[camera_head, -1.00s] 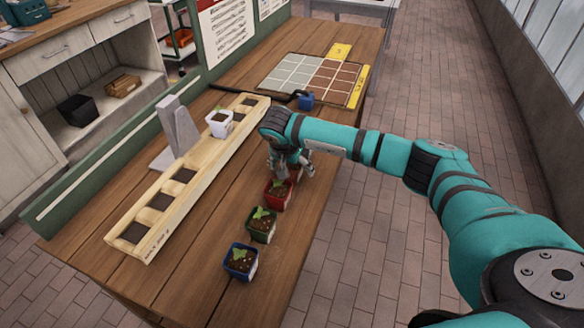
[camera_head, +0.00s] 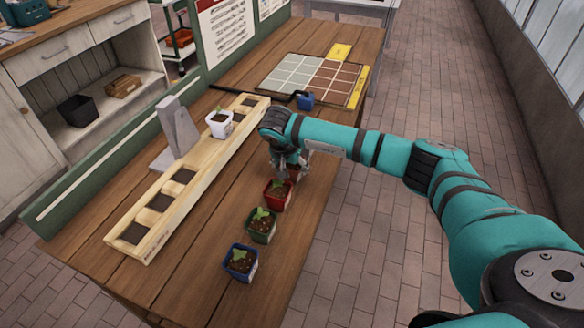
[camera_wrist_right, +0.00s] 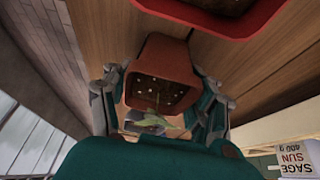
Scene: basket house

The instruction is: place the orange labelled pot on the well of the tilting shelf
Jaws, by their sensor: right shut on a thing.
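My right gripper (camera_head: 290,168) is shut on the orange pot (camera_wrist_right: 167,62), which holds dark soil and a green seedling. The right wrist view shows the pot between the two fingers (camera_wrist_right: 160,100). In the head view the gripper and wrist mostly hide this pot, and its label cannot be made out. The tilting shelf (camera_head: 205,160) is a long pale wooden beam with square dark wells, left of the gripper, beside a grey upright stand (camera_head: 178,130). A white pot (camera_head: 219,127) sits in a well toward its far end; the other visible wells are empty. My left gripper is not in view.
A red pot (camera_head: 277,198), a green pot (camera_head: 262,228) and a blue pot (camera_head: 240,264) stand in a row nearer on the wooden table (camera_head: 200,290). A gridded board (camera_head: 318,77) and a small blue object (camera_head: 305,100) lie farther back. A green board edges the left.

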